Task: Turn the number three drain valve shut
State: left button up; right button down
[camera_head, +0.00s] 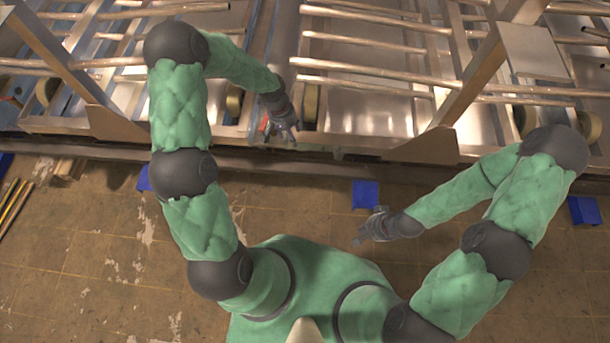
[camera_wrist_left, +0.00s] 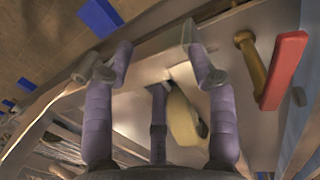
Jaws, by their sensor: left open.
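A red valve handle (camera_wrist_left: 284,70) shows at the right of the left wrist view, beside a brass-coloured stem (camera_wrist_left: 251,62). In the head view a small bit of the red handle (camera_head: 264,126) shows just left of my left gripper (camera_head: 292,136). In the left wrist view my left gripper (camera_wrist_left: 160,75) is open and empty, its fingers to the left of the handle and apart from it. No number is readable on the valve. My right gripper (camera_head: 362,238) hangs over the floor in front of my body; its finger opening is too small to judge.
A metal frame with long pipes (camera_head: 370,65) fills the far side, with its front rail (camera_head: 330,165) along the floor edge. A pale wheel (camera_wrist_left: 184,120) sits behind the left fingers. Blue blocks (camera_head: 366,194) stand along the rail. The tiled floor (camera_head: 100,260) is mostly clear.

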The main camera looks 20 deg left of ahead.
pick_arm(q)
jog(key=s+d+f+h, duration=0.1)
jog(key=s+d+f, duration=0.6)
jog(key=s, duration=0.3)
jog(key=shift+d+h, duration=0.3)
jog(key=shift+d, duration=0.5)
jog(key=shift+s+f, duration=0.1)
